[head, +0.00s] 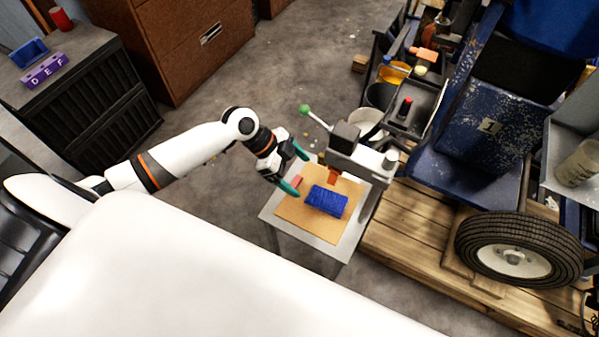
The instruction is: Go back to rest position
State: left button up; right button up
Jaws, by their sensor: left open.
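My left arm reaches in from the left in the head view. My left gripper (298,172) is open above the left edge of a small grey table (282,239). A blue block-like object (327,201) lies on a tan board (300,220) on that table, just right of the gripper and apart from its fingers. A small pinkish-red piece (296,181) shows between the fingers; I cannot tell whether they touch it. My right gripper is not in view.
A grey press with a green-knobbed lever (305,110) stands at the table's back. A dark cabinet (95,105) and brown drawers (185,40) stand at left. Floor between is mostly clear.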

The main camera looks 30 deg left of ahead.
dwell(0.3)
pick_arm(q)
jog(key=s+d+f+n+y, duration=0.2)
jog(key=s+d+n, duration=0.2)
jog(key=s+d, duration=0.45)
jog(key=s+a+r+n+t+y, duration=0.2)
jog(key=s+a+r+n+y, duration=0.3)
jog(key=s+a+n, duration=0.4)
notch_tip(320, 180, down, 24)
jog(key=s+d+g, duration=0.1)
jog(key=s+a+f+g, duration=0.1)
jog(key=s+f, duration=0.6)
jog(key=f, duration=0.4)
jog(key=shift+g, duration=0.4)
jog(key=s+f, duration=0.2)
jog(key=s, duration=0.1)
jog(key=s+a+f, duration=0.1)
jog(key=s+f, duration=0.1)
jog(key=s, duration=0.2)
jog(key=s+a+f, duration=0.1)
jog(key=s+f, duration=0.2)
jog(key=shift+s+p, duration=0.15)
jog(key=shift+p, duration=0.15)
jog(key=shift+c, duration=0.3)
